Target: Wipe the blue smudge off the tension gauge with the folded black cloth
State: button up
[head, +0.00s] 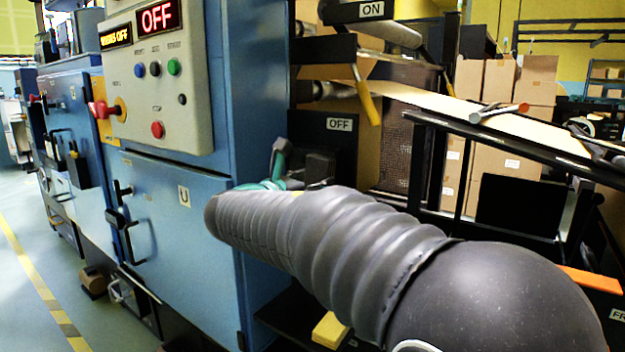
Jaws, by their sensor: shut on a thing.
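The folded black cloth, the tension gauge and the blue smudge cannot be made out in the head view. My own thick dark ribbed arm crosses the lower middle and right, hiding what lies behind it. A small teal and grey part (276,170) shows just above the arm, beside a dark shape (318,163) under the lower OFF label; I cannot tell what either is.
A blue cabinet (185,240) with a control panel (158,85) stands at the left. A sloping black rail (500,135) carries brown paper at the right, with tools on it. Cardboard boxes (520,80) stand behind. Open floor (30,290) shows at lower left.

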jog(key=w+a+p, duration=0.4)
jog(key=a, duration=0.1)
jog(key=shift+w+a+p, duration=0.3)
jog(key=shift+a+p, duration=0.1)
dwell(0.3)
jog(key=shift+s, duration=0.1)
jog(key=shift+v, duration=2.9)
jog(key=shift+a, duration=0.1)
jog(key=v, duration=0.3)
jog(key=shift+p, duration=0.3)
jog(key=x, duration=0.7)
